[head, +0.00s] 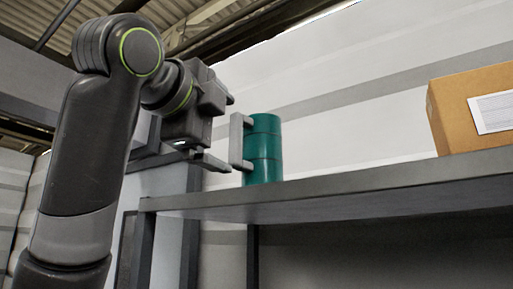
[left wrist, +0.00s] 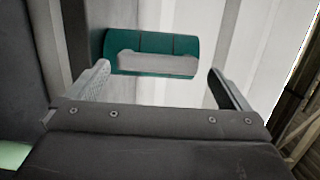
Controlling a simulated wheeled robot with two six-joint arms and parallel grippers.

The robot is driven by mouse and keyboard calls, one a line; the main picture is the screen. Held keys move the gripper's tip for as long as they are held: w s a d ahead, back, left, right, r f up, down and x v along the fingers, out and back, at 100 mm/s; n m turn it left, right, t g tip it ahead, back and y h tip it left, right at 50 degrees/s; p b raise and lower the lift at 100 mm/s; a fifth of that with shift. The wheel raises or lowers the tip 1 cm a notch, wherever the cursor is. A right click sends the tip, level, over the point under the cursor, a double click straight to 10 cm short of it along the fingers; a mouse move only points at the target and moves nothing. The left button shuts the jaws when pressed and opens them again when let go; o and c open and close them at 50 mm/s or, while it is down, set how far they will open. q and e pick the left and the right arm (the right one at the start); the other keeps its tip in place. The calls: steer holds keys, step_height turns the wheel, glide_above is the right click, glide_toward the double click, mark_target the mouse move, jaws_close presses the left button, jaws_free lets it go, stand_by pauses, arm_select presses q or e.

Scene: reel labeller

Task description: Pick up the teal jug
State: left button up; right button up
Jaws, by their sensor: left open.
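The teal jug (head: 264,149) stands upright on the grey shelf (head: 330,194), close to the shelf's left end. Its light grey handle (head: 236,140) points left, towards my left gripper (head: 219,131). The gripper is open and empty, just left of the handle and apart from it. My right gripper is in neither view.
A cardboard box (head: 460,108) with a white label stands on the shelf at the right. The shelf top between the jug and the box looks clear. A pale panelled wall (head: 350,60) rises behind. Grey uprights (head: 190,225) stand below the shelf's left end.

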mark_target(232, 138)
arm_select(q)
steer(key=p+x, duration=0.3)
steer(key=x, duration=0.1)
steer(key=shift+w+d+f+p, duration=0.1)
steer(key=shift+w+d+p, duration=0.1)
steer(key=shift+w+p, duration=0.25)
steer(key=c, duration=0.9)
steer(key=shift+c, duration=0.5)
